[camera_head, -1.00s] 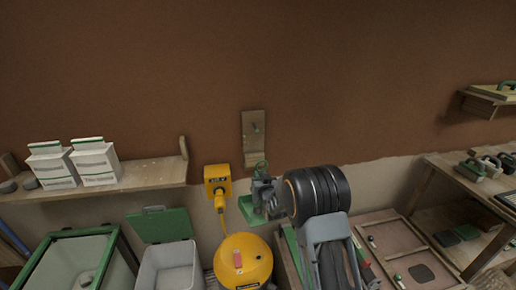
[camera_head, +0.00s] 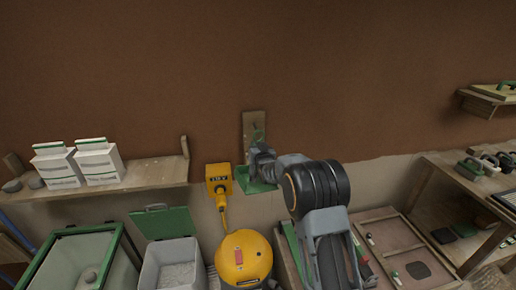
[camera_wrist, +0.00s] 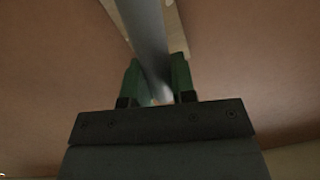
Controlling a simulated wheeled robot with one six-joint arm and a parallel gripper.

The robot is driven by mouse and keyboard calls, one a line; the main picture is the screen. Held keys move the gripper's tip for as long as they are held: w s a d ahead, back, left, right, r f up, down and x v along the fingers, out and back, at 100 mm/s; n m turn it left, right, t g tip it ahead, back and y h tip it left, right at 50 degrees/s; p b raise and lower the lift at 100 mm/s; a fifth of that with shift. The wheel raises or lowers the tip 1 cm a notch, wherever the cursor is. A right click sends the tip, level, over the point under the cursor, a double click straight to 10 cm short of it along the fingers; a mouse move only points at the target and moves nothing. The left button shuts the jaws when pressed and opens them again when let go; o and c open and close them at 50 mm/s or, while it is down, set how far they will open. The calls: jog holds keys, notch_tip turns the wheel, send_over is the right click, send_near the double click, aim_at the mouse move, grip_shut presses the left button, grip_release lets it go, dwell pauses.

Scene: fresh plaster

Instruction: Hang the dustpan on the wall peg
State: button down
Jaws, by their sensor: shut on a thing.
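The green dustpan (camera_head: 262,187) is in my gripper, its pan low against the wall in the head view. My gripper (camera_head: 258,147) is shut on it, in front of the lower part of a wooden wall board. The peg (camera_head: 254,126) on that board (camera_head: 248,120) is small and partly hard to make out. In the wrist view my gripper (camera_wrist: 155,78) has green fingers on both sides of a grey bar, which looks like the dustpan's handle. The bar runs up toward the board (camera_wrist: 112,12). Whether the dustpan touches the peg cannot be told.
A yellow socket box (camera_head: 218,179) is on the wall just left of the dustpan, with a yellow vacuum (camera_head: 243,258) below. A shelf (camera_head: 150,172) with white cartons (camera_head: 98,160) is at left. A bench (camera_head: 440,172) is at right. The upper wall is clear.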

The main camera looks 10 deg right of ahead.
jog(key=w+f, duration=0.1)
jog(key=w, duration=0.6)
jog(key=shift+w+f, duration=0.15)
jog(key=shift+w, duration=0.05)
dwell(0.5)
dwell(0.9)
jog(key=c, duration=0.9)
grip_release()
jog(key=shift+w, duration=0.1)
jog(key=shift+o, duration=0.2)
jog(key=shift+d+f, duration=0.1)
